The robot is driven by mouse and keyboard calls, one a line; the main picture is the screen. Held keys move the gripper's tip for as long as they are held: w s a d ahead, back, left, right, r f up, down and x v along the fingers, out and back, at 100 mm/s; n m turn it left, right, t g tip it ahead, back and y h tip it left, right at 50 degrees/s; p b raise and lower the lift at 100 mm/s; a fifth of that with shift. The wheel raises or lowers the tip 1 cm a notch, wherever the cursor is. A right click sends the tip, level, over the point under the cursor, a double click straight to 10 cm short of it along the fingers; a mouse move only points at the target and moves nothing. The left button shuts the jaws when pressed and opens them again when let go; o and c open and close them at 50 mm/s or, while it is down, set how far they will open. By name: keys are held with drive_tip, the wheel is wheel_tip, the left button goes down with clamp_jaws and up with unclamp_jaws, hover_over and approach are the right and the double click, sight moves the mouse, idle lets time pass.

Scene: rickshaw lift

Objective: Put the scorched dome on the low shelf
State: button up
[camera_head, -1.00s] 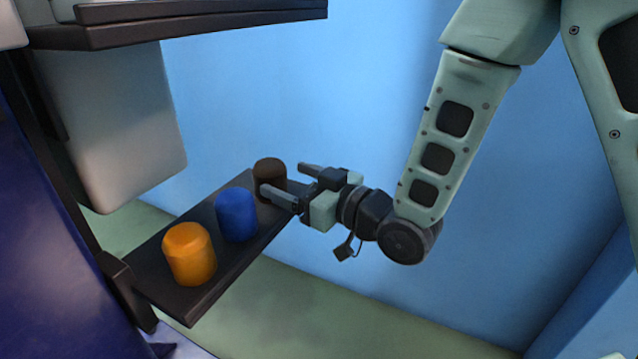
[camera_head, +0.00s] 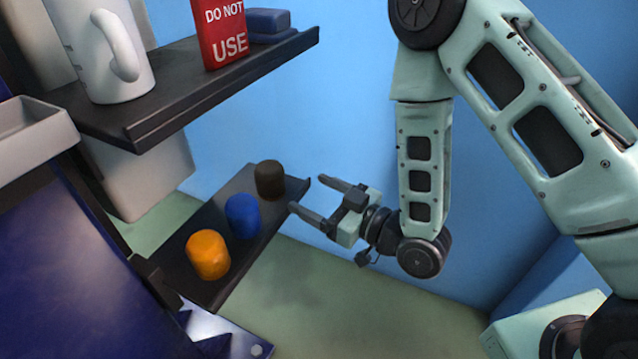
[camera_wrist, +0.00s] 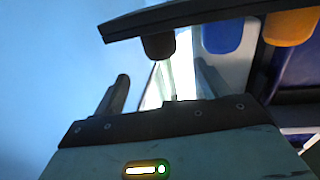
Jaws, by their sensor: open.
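The scorched dome, a dark brown rounded cylinder (camera_head: 270,180), stands upright at the far end of the low shelf (camera_head: 208,289). It also shows in the wrist view (camera_wrist: 159,47), beyond my fingers. The low shelf is a narrow black board holding a row of domes. My gripper (camera_head: 306,195) is open and empty, to the right of the shelf's far end and clear of the dome. In the wrist view the gap between my fingers (camera_wrist: 160,90) holds nothing.
A blue dome (camera_head: 242,216) and an orange dome (camera_head: 208,255) stand nearer on the low shelf. An upper shelf (camera_head: 200,97) holds a white mug (camera_head: 112,60), a red "DO NOT USE" sign (camera_head: 220,30) and a blue block (camera_head: 266,22).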

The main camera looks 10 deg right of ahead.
drive_tip(key=shift+s+d, duration=0.1)
drive_tip(key=s+d+r+g+h, duration=0.1)
drive_tip(key=s+r+g+h, duration=0.2)
drive_tip(key=s, duration=0.4)
drive_tip(key=s+d+r+g+h, duration=0.2)
drive_tip(key=s+r+g+h, duration=0.1)
drive_tip(key=s, duration=0.4)
drive_tip(key=s+d+r+m+g+h, duration=0.1)
drive_tip(key=s+r+g+h, duration=0.2)
drive_tip(key=s+g+h, duration=0.2)
drive_tip(key=shift+s+d+r+g+h, duration=0.2)
drive_tip(key=shift+s+r+g+h, duration=0.1)
drive_tip(key=shift+s+g, duration=0.8)
drive_tip(key=shift+w, duration=0.1)
